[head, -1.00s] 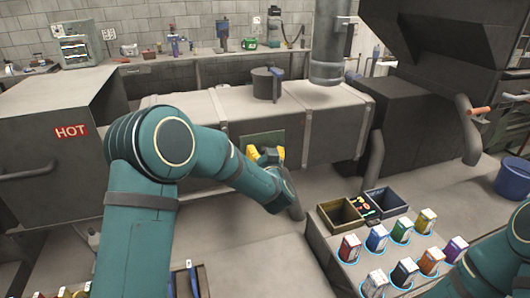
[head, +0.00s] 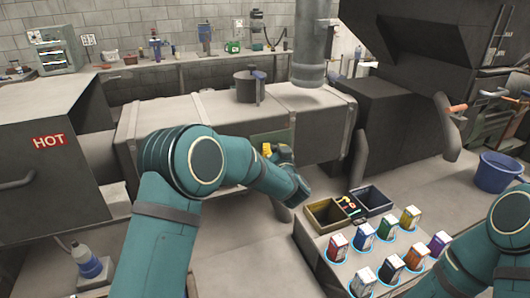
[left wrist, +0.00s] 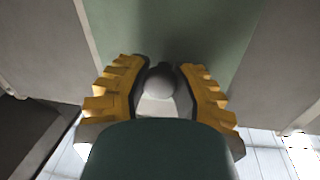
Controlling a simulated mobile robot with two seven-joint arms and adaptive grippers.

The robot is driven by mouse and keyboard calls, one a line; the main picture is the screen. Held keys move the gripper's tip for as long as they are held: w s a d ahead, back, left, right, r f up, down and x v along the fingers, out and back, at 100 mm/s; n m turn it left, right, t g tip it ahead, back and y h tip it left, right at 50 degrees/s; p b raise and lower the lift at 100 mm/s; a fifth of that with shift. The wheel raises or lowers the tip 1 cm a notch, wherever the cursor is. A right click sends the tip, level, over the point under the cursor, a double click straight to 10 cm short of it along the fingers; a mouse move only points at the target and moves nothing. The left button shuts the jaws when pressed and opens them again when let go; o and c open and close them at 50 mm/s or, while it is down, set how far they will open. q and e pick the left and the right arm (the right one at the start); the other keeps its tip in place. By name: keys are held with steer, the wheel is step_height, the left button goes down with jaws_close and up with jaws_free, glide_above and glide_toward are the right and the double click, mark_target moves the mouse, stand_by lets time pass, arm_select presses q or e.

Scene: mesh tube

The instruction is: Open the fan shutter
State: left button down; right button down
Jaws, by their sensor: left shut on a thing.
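A green panel (head: 262,138), which I take to be the fan shutter, is on the front face of the long grey duct. My left gripper (head: 277,152) reaches its lower part with yellow fingers. In the left wrist view the green panel (left wrist: 165,30) fills the upper middle. There the yellow fingers (left wrist: 158,85) are closed around a rounded grey knob (left wrist: 160,83) in front of the panel. My forearm and gripper hide part of the panel. My right gripper is out of view; only part of that arm shows at lower right.
The duct (head: 225,110) carries a dark pot-like cylinder (head: 246,86) on top. A HOT-labelled box (head: 45,110) stands left. A bench with bins (head: 325,218) and colored cartons (head: 387,229) stands right of my left gripper. A blue bucket (head: 495,172) is far right.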

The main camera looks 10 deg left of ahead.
arm_select(q)
steer(key=c, duration=0.7)
jaws_free()
steer(key=shift+s, duration=0.1)
steer(key=v, duration=1.2)
